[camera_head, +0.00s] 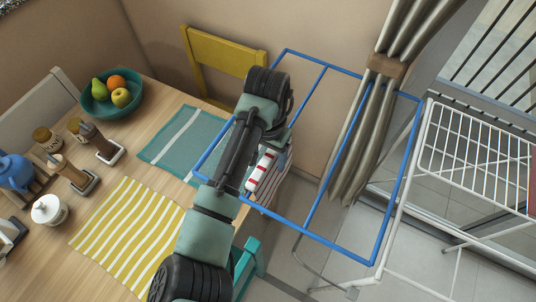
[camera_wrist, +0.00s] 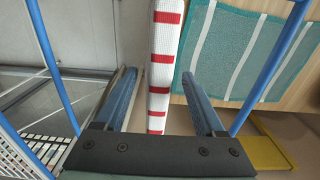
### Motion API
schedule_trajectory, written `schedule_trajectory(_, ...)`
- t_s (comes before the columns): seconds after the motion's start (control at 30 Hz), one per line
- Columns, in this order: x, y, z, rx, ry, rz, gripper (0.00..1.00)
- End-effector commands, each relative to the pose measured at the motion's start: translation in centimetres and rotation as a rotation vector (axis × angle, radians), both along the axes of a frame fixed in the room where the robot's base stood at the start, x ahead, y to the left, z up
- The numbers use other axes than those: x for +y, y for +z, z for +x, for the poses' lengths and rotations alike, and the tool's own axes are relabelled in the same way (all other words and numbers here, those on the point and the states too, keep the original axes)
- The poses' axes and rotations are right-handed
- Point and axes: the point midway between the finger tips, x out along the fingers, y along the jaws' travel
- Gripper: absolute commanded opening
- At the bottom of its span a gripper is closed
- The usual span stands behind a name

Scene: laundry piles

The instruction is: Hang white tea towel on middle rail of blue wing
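The white tea towel with red bands (camera_head: 262,170) lies draped over a rail of the blue wing (camera_head: 340,244), second from the table side, and hangs below it. The rail under it is hidden. In the wrist view the towel (camera_wrist: 162,60) is a long narrow strip, with blue rails (camera_wrist: 48,62) on both sides. My gripper (camera_wrist: 159,74) is open, with one finger on each side of the towel and a visible gap to each. In the head view my arm covers part of the towel, and the fingertips cannot be made out.
The wing's outer edge reaches over the wooden table, near a teal placemat (camera_head: 180,136) and a yellow striped one (camera_head: 125,235). A yellow chair (camera_head: 225,52) stands behind. A curtain (camera_head: 365,150) hangs behind the wing. The white rack (camera_head: 470,150) is at right. The right part of the wing is bare.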

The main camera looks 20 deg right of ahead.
Motion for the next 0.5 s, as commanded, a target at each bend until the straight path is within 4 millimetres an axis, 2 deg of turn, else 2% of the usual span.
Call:
schedule_trajectory(0.33, 0.0, 0.3, 0.0, -0.001, 0.000, -0.001, 0.74)
schedule_trajectory(0.5, 0.0, 2.4, 0.1, -0.004, 0.000, -0.002, 0.74)
